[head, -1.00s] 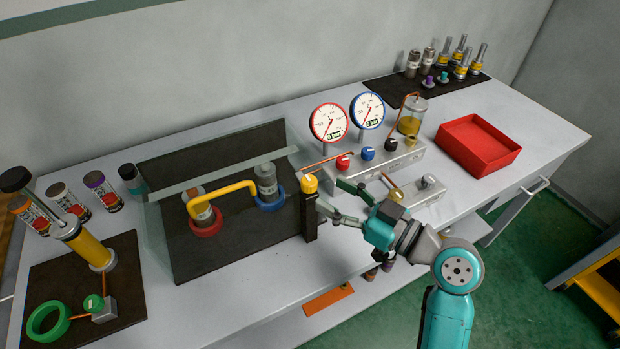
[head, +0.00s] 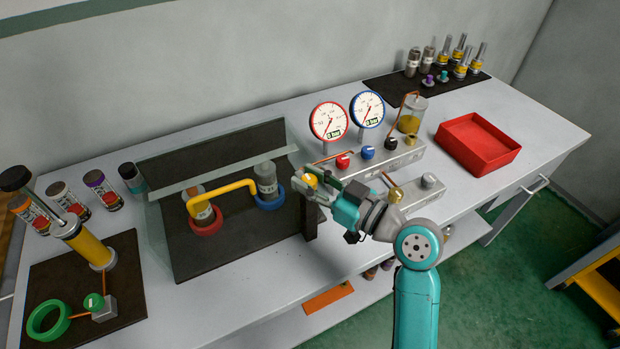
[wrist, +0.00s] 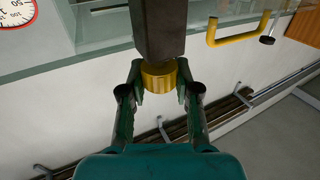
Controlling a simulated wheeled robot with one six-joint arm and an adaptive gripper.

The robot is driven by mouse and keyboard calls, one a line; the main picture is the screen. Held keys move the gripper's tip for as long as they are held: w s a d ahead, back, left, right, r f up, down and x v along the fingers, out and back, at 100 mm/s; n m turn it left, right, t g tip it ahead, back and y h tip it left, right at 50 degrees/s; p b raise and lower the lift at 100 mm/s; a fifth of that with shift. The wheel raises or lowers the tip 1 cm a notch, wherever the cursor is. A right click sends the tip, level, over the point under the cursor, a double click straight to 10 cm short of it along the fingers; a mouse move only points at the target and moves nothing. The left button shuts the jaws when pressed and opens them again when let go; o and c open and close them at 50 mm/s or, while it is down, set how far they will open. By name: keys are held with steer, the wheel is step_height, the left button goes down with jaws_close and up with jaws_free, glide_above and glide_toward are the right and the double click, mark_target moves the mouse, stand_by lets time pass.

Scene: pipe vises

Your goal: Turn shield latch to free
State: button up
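The shield latch is a yellow knob (head: 309,180) on top of a dark post (head: 310,218) at the right edge of the clear shield (head: 150,228). My gripper (head: 314,186) is at the knob and partly hides it. In the wrist view the yellow knob (wrist: 158,78) sits between my two fingertips (wrist: 159,72), one on each side. The fingers are apart, with narrow gaps seeming to show beside the knob; contact is not clear. The dark post (wrist: 158,28) extends beyond the knob there.
Inside the shield, a yellow pipe (head: 232,186) joins vises with a red ring (head: 205,224) and a blue ring (head: 270,203). Right of the latch stand a valve block (head: 375,163) and two gauges (head: 328,122). A red tray (head: 478,143) lies farther right.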

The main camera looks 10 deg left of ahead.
jaws_close()
steer(key=shift+m+t+h, duration=0.3)
steer(key=shift+t, duration=0.1)
steer(key=shift+s+a+m+t+h, duration=0.1)
steer(key=shift+m+t+h, duration=1.85)
steer(key=shift+t, duration=0.25)
steer(key=shift+a+m+t+h, duration=0.1)
steer(key=shift+m+t+h, duration=0.75)
steer(key=shift+m+h, duration=0.7)
steer(key=shift+m+t+h, duration=0.85)
steer(key=shift+m+h, duration=0.05)
steer(key=shift+h, duration=1.1)
steer(key=m+h, duration=0.2)
steer(key=h, duration=0.2)
steer(key=m+h, duration=0.3)
steer(key=h, duration=0.1)
steer(key=shift+m+g+h, duration=0.9)
steer(key=shift+m+h, duration=0.8)
steer(key=shift+h, duration=0.7)
steer(key=o, duration=1)
jaws_free()
